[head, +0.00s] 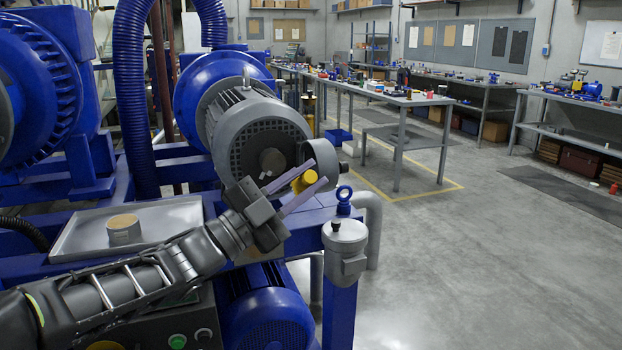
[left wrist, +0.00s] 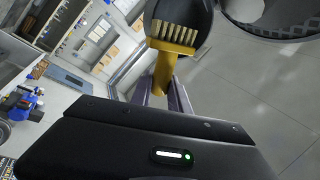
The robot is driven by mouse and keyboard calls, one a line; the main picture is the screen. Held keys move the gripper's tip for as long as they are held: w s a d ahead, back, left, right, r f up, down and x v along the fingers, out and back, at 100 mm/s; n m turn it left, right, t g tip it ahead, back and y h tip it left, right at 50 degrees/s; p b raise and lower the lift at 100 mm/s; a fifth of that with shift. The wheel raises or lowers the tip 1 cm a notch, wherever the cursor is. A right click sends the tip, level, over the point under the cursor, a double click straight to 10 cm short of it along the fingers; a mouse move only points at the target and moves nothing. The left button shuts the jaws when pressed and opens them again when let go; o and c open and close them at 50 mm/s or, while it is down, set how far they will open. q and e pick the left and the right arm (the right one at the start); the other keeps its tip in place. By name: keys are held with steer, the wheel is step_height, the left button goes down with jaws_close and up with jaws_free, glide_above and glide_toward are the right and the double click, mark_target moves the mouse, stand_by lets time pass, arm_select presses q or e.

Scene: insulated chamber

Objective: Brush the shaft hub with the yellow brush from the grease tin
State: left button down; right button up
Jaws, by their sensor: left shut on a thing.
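My left gripper (head: 317,173) is shut on the yellow brush (head: 304,181), which sits between its two long fingers. In the left wrist view the brush (left wrist: 172,48) has its pale bristles toward a dark rounded part, which looks like the shaft hub (left wrist: 190,10). The bristles overlap this part in the picture; I cannot tell whether they touch. In the head view the likely hub is the grey rounded part (head: 322,153) just behind the fingers, partly hidden by them. The grease tin (head: 123,231) stands on a metal tray at the left. My right gripper is not in view.
A large grey motor (head: 257,128) with a grille end stands directly behind the gripper. The metal tray (head: 178,217) rests on the blue frame beyond my left arm. The floor farther right is open.

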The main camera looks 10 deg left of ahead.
mark_target(296, 180)
arm_select(q)
steer(key=shift+w+a+p, duration=0.25)
steer(key=shift+w+a, duration=0.15)
steer(key=shift+w, duration=0.2)
steer(key=shift+w+a+p, duration=0.25)
steer(key=shift+w+a, duration=0.1)
steer(key=shift+w, duration=0.25)
steer(key=shift+a, duration=0.1)
steer(key=shift+w+a, duration=0.5)
steer(key=shift+w, duration=0.4)
steer(key=s+a+r, duration=0.1)
steer(key=s+a+r+p, duration=0.1)
steer(key=a, duration=0.1)
steer(key=shift+r, duration=0.1)
steer(key=shift+d, duration=0.1)
stand_by(0.6)
